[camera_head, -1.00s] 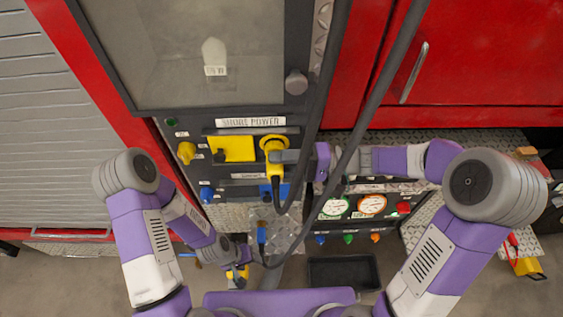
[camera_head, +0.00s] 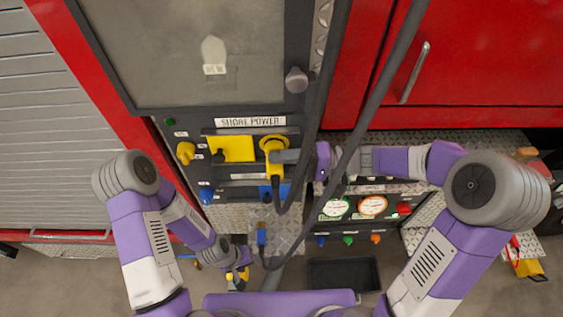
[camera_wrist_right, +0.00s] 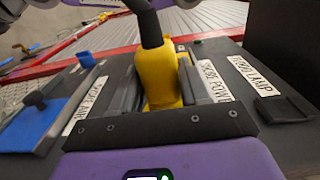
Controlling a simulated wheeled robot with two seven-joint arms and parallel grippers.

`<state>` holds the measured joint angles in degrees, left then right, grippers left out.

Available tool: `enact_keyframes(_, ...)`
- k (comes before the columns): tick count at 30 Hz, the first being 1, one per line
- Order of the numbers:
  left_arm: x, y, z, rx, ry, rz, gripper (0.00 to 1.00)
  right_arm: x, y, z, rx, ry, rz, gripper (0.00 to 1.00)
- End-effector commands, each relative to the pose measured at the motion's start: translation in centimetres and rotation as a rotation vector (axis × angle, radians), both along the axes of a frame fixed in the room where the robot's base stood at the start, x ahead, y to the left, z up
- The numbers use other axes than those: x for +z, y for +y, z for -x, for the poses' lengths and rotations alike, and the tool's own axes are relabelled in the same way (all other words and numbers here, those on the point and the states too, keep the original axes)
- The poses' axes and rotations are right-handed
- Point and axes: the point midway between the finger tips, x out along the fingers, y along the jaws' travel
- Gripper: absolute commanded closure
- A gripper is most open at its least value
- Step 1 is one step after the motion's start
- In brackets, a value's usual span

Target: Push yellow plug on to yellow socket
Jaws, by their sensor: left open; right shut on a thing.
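The yellow plug (camera_head: 277,168) is at the yellow round socket (camera_head: 273,139) under the "SHORE POWER" label in the head view. Its dark cable hangs down from it. My right gripper (camera_head: 290,157) comes in from the right and is shut on the plug. In the right wrist view, the plug (camera_wrist_right: 158,75) stands between the two dark fingers of my right gripper (camera_wrist_right: 160,88). The contact between plug and socket is hidden there, so I cannot tell how deeply it is seated. My left gripper (camera_head: 240,272) is low, away from the panel, open.
A raised yellow flap (camera_head: 232,148) is left of the socket. A blue plug (camera_head: 261,237) hangs on a cable near my left gripper. Thick dark hoses (camera_head: 374,103) cross before the panel.

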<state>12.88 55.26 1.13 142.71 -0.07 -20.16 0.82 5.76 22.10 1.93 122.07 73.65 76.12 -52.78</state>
Motion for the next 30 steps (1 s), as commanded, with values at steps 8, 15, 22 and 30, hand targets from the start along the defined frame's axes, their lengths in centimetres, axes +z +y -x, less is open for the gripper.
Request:
enact_keyframes(8,-0.10,0.01,0.00,0.000,0.000,0.000,0.43,0.03,0.01,-0.36,0.000,-0.001,-0.001,0.82)
enact_keyframes(15,-0.17,0.00,0.00,0.000,0.000,0.000,0.43,0.03,0.01,-0.66,0.000,0.000,-0.001,0.82)
enact_keyframes(22,-0.17,0.00,0.00,0.000,0.000,0.000,0.43,0.03,0.00,-0.73,0.000,0.000,-0.001,0.32)
enact_keyframes(30,-0.17,0.00,0.00,0.000,0.000,0.000,0.43,-0.04,-0.01,-0.71,0.000,0.001,0.001,0.25)
